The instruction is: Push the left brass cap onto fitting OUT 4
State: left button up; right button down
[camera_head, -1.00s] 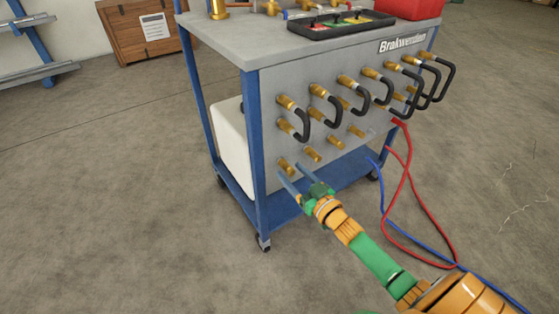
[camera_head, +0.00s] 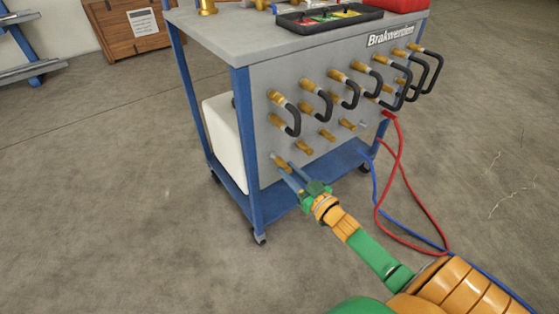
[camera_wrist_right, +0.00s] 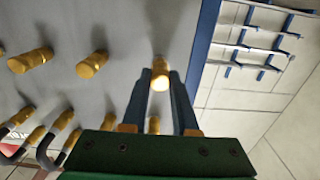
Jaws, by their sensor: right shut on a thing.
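My right gripper (camera_head: 287,173) has its two fingers shut on a brass cap (camera_wrist_right: 160,76) at the near-left end of the lower row on the grey panel (camera_wrist_right: 120,40). In the wrist view the cap lies between the fingertips, its pale round end toward the camera. The same brass piece shows in the head view (camera_head: 281,161), close against the panel. I cannot tell how far it sits on a fitting behind it, and no OUT 4 label is readable. My left gripper is not in view.
More brass fittings (camera_head: 304,147) continue along the lower row. Above them, brass fittings with black hose loops (camera_head: 294,122) stick out. Red (camera_head: 401,175) and blue hoses hang at the right. A black tray (camera_head: 330,19) lies on the cart top (camera_head: 235,40).

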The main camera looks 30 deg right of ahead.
jog(key=shift+s+d+p, duration=0.15)
jog(key=shift+s+p, duration=0.6)
jog(key=shift+s, duration=0.95)
jog(key=shift+s, duration=0.25)
jog(key=s+p, duration=0.1)
jog(key=s, duration=0.1)
jog(key=s+p, duration=0.1)
jog(key=s, duration=0.2)
jog(key=shift+s+d, duration=0.2)
jog(key=shift+s, duration=0.05)
